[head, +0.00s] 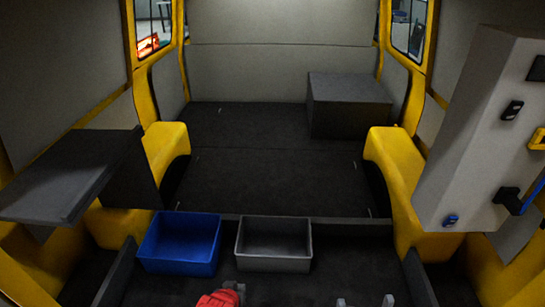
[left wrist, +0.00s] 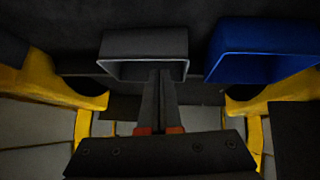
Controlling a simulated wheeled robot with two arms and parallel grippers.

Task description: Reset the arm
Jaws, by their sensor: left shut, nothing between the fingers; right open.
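My left gripper (head: 236,288) shows at the bottom edge of the head view, with red parts beside it. In the left wrist view its two dark fingers (left wrist: 160,76) are together and hold nothing. Their tips overlap the near edge of the grey bin in that picture; I cannot tell the gap. My right gripper (head: 365,300) shows only as two light fingertips, spread apart and empty, at the bottom edge right of centre. The arms are mostly out of the head view.
A blue bin (head: 146,244) and a grey bin (head: 240,247) stand side by side on the dark floor. A dark shelf (head: 50,190) is at left, a grey panel with handles (head: 450,130) at right. A dark box (head: 348,104) stands at the back. The floor behind the bins is clear.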

